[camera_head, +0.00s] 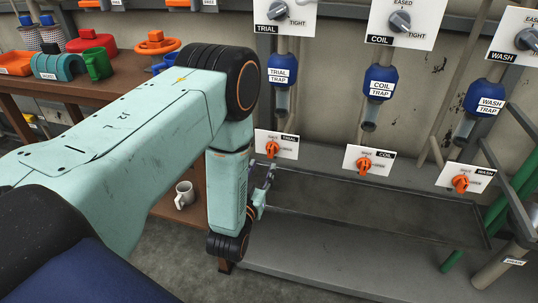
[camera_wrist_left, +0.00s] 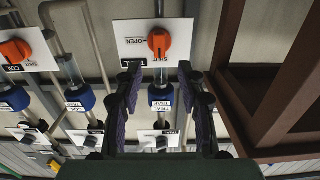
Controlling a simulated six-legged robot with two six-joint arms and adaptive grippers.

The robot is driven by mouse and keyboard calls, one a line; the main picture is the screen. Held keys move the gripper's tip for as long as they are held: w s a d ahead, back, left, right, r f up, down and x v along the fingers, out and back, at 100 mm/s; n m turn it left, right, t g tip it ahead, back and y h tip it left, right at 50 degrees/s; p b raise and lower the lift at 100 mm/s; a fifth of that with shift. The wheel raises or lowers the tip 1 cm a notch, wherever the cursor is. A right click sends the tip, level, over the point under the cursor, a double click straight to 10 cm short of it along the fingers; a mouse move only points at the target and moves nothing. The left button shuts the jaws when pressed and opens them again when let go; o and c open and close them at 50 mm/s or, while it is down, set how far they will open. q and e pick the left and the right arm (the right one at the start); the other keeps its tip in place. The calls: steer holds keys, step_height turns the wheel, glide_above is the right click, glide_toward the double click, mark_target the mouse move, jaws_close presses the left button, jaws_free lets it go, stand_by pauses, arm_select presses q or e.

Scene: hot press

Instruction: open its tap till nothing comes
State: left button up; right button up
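Three orange taps sit on white plates low on the wall: TRIAL (camera_head: 272,148), COIL (camera_head: 364,165) and WASH (camera_head: 460,184). Each is below a blue trap of the same label; the trial trap (camera_head: 282,74) is leftmost. My left gripper (camera_head: 264,190) is just below the trial plate, partly hidden by its own wrist. In the left wrist view its two fingers (camera_wrist_left: 160,98) are spread and empty, with the trial tap (camera_wrist_left: 158,42) beyond them, apart from them. That tap's handle stands upright in that view, beside the word OPEN. My right gripper is not in view.
A long grey tray (camera_head: 370,205) lies under the taps. Dials on white plates, such as the trial dial (camera_head: 278,9), are above the traps. A wooden table (camera_head: 110,88) with coloured parts stands left. A white mug (camera_head: 184,194) is on its lower shelf. Green pipes (camera_head: 510,192) rise at right.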

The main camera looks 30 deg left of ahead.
mark_target(270, 150)
arm_select(q)
steer(key=x, duration=0.2)
steer(key=b+x, duration=0.1)
steer(key=x, duration=0.2)
steer(key=b+x, duration=0.1)
steer(key=x, duration=0.1)
steer(key=shift+w+a+r, duration=0.1)
steer(key=shift+w+r, duration=0.25)
steer(key=shift+w, duration=0.05)
steer(key=c, duration=0.8)
